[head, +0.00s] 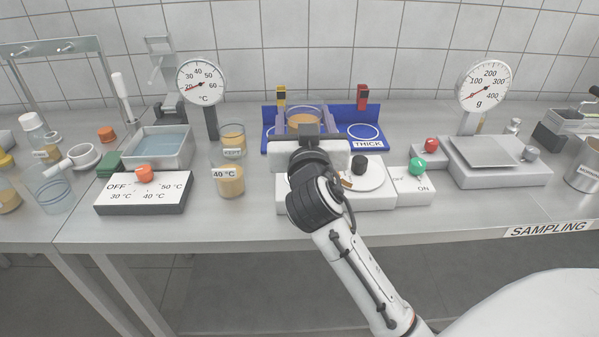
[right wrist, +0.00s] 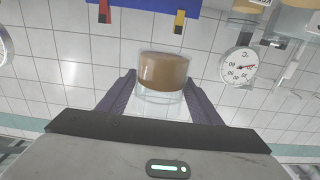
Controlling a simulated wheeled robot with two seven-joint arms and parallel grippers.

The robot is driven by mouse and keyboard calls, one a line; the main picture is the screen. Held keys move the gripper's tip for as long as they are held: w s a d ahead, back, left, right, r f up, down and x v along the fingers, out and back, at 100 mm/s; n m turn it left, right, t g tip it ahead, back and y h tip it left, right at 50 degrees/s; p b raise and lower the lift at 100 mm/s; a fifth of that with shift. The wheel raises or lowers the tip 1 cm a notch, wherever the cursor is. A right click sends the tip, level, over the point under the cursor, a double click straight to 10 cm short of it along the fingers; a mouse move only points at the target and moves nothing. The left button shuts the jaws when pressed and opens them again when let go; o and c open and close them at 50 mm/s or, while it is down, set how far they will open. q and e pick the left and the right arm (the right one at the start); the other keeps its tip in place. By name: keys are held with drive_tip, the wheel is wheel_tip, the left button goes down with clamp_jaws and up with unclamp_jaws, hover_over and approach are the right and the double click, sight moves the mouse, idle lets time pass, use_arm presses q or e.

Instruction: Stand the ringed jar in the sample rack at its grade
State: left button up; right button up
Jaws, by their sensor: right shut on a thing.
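My right gripper (head: 304,124) is shut on a clear jar (head: 305,116) with amber-brown contents. In the right wrist view the jar (right wrist: 163,72) sits between the two purple fingers, looking upright in the grip. The blue sample rack (head: 369,117) stands behind and around the jar in the head view. Its right place has a white circle and the label THICK. A yellow marker (head: 281,97) and a red marker (head: 362,96) stand at its back. The gripper hides the rack's middle; whether the jar touches the rack, I cannot tell. My left gripper is out of view.
Two amber jars (head: 229,181) stand left of my arm, near a thermometer dial (head: 202,83). A water bath (head: 158,147) and its control box (head: 143,193) are further left. A white device (head: 380,198) lies below the rack; a scale (head: 498,160) is at right.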

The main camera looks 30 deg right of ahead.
drive_tip(key=shift+s, duration=0.1)
drive_tip(key=shift+f+b, duration=0.65)
drive_tip(key=shift+f, duration=4.1)
drive_tip(key=shift+f, duration=0.2)
drive_tip(key=o, duration=1.4)
drive_tip(key=shift+c, duration=0.2)
